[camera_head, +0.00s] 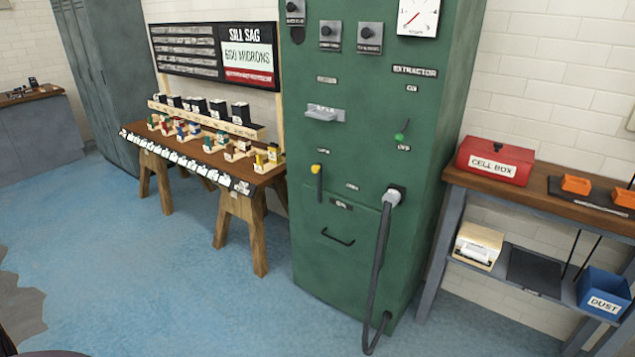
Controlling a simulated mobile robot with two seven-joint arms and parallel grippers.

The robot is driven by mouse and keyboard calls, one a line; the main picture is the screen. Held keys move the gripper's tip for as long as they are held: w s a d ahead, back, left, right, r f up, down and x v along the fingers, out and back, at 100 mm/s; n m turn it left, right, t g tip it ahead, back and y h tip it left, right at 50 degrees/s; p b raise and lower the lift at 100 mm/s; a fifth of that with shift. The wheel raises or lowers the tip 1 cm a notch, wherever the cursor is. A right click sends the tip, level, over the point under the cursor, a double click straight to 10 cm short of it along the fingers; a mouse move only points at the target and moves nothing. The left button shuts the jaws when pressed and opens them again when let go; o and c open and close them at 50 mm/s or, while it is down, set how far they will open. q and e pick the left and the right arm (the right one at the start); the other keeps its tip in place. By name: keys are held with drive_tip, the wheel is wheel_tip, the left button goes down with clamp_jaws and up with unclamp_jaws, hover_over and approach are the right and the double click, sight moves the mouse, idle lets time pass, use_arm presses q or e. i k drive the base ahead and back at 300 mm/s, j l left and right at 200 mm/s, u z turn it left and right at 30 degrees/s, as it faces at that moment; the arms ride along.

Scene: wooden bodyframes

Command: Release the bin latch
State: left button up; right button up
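The green extractor cabinet (345,275) stands upright in the middle. A lower front panel with a black pull handle (338,237) looks like the bin front and appears shut. A grey hose (378,265) runs from a port at the panel's upper right to the cabinet's foot. A green-tipped lever (401,136) sits higher, between the ON and OFF labels. Neither of my grippers is in view.
A wooden bench (195,150) with small coloured blocks stands left of the cabinet. A shelf table (560,190) at right holds a red CELL BOX (495,161) and a blue DUST bin (603,292). The blue floor (170,270) before the cabinet is clear.

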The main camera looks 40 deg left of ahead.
sight(318, 169)
drive_tip(key=i+j, duration=0.2)
drive_tip(key=j, duration=0.2)
drive_tip(key=i+j, duration=0.25)
drive_tip(key=j, duration=0.15)
drive_tip(key=i+j, duration=0.2)
drive_tip(key=j, duration=0.25)
drive_tip(key=i+j, duration=0.25)
drive_tip(key=j, duration=0.15)
drive_tip(key=i+j, duration=0.2)
drive_tip(key=j, duration=0.2)
drive_tip(key=i+j, duration=0.2)
drive_tip(key=j, duration=0.2)
drive_tip(key=j+u, duration=0.05)
